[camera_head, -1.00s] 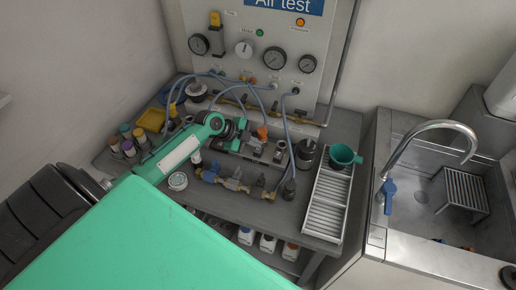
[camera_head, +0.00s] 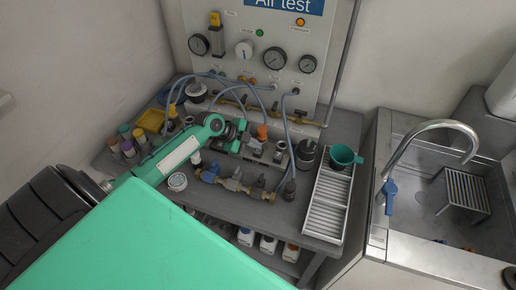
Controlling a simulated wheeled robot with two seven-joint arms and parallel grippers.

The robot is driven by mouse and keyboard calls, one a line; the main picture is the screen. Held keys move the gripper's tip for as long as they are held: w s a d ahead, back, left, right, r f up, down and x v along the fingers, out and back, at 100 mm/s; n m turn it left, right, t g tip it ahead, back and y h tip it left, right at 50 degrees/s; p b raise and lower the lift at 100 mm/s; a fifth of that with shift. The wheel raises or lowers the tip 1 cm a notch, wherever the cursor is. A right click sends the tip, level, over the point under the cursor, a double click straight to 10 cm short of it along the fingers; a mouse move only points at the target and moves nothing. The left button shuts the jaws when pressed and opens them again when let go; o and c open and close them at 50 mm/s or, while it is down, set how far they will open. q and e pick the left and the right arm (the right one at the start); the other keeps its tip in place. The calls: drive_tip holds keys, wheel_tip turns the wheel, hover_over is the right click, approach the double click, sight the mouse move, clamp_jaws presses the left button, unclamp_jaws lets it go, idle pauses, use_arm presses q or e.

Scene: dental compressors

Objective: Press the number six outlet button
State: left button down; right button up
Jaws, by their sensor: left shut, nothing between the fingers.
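My left arm reaches in from the left over the workbench. My left gripper (camera_head: 237,136), dark and small in the picture, is at the end of the green and white arm, shut and empty. It is among the fittings in front of the air test panel (camera_head: 262,60). Its fingertips are hard to make out, and I cannot tell whether they touch anything. The panel has a green button or lamp (camera_head: 260,33) and an orange one (camera_head: 300,22). No number six label is legible, so I cannot tell which button is the number six outlet. My right gripper is not in view.
Blue-grey hoses (camera_head: 266,104) run from the panel to the bench. A brass valve manifold (camera_head: 236,185) lies in front of the gripper. A sink with a tap (camera_head: 432,126) is further right.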

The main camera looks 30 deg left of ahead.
sight(255, 150)
use_arm(q)
drive_tip(key=shift+r+p, duration=0.35)
drive_tip(key=shift+r, duration=0.4)
drive_tip(key=shift+r, duration=0.1)
drive_tip(key=shift+r+p, duration=1.55)
drive_tip(key=shift+r, duration=0.9)
